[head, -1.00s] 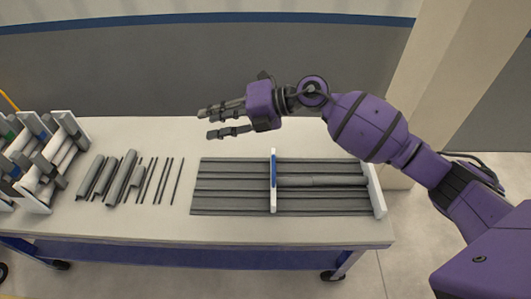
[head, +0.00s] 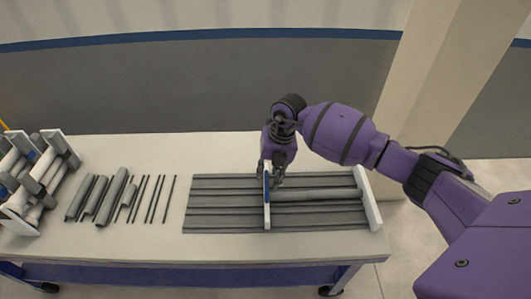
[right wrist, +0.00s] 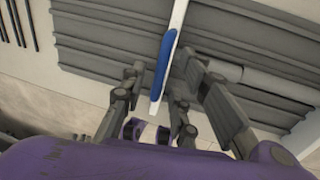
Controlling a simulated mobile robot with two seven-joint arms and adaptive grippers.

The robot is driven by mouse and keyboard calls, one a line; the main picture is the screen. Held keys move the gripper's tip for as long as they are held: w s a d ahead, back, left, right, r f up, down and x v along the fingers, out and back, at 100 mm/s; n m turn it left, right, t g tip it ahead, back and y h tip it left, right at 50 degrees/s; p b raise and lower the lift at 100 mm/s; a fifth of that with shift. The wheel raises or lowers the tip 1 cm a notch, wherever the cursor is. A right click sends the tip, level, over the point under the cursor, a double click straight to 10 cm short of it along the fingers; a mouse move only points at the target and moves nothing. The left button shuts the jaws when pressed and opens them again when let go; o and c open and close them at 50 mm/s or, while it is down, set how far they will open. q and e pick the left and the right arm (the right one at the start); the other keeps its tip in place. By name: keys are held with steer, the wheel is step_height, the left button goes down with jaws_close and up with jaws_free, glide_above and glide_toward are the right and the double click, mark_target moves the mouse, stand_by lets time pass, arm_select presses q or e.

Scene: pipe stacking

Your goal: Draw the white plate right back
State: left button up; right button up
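The white plate (head: 267,217) stands upright across the grey ribbed tray, with a blue strip on its face. It also shows in the right wrist view (right wrist: 178,17). My right gripper (head: 271,178) points down at the plate's far end. In the right wrist view my right gripper (right wrist: 163,72) has fingers on both sides of the plate, with gaps visible, so it looks open. A grey pipe (head: 315,194) lies in the tray, right of the plate. My left gripper is not in view.
The ribbed tray (head: 220,207) has a white end plate (head: 369,205) on its right. Several loose pipes (head: 112,196) and thin rods (head: 157,200) lie to its left. A rack (head: 22,195) holding pipes stands at the table's left end.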

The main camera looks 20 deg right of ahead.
steer(key=shift+f, duration=0.55)
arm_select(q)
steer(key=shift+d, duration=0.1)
arm_select(e)
steer(key=shift+c, duration=0.5)
jaws_close()
steer(key=shift+a, duration=0.15)
